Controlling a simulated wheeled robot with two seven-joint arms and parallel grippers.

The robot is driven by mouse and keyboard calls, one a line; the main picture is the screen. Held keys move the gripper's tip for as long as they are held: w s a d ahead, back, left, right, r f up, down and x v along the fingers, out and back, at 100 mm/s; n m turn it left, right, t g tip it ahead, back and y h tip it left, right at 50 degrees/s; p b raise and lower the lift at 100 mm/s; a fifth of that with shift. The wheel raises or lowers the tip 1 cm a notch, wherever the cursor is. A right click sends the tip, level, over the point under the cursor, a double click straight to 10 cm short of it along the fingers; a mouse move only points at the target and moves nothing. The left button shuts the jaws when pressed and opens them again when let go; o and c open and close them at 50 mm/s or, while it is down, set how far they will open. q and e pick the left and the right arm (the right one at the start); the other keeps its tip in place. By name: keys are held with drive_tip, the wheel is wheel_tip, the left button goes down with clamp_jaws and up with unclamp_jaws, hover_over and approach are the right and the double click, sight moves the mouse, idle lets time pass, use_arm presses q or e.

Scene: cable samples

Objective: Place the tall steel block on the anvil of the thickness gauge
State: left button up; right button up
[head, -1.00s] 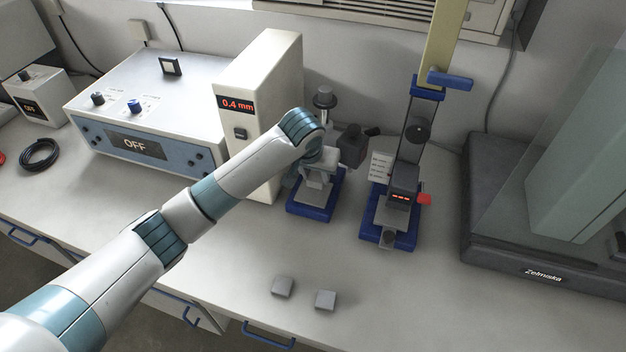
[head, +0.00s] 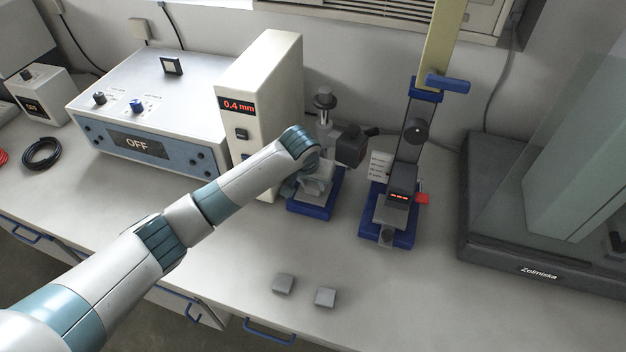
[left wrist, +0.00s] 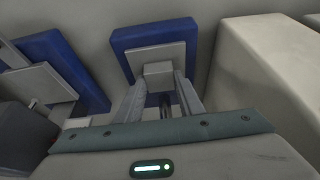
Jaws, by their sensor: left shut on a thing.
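My left gripper (head: 316,190) is over the blue-based stand (head: 308,208) beside the tall white housing. In the left wrist view, its two fingers (left wrist: 160,100) are shut on a grey steel block (left wrist: 158,70), over the stand's light grey plate (left wrist: 172,54). I cannot tell whether the block touches the plate. In the head view, my gripper and arm hide the block. My right gripper is not in view.
The white housing (head: 265,60) reads 0.4 mm and stands close to my left gripper. Two small grey blocks (head: 283,284) (head: 325,298) lie near the front edge. A glass-sided balance (head: 535,268) fills the right. The bench between is clear.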

use_arm(q)
drive_tip(key=shift+f, duration=0.1)
drive_tip(key=o, duration=1.3)
drive_tip(key=shift+b+v, duration=1)
drive_tip(key=shift+v, duration=5.1)
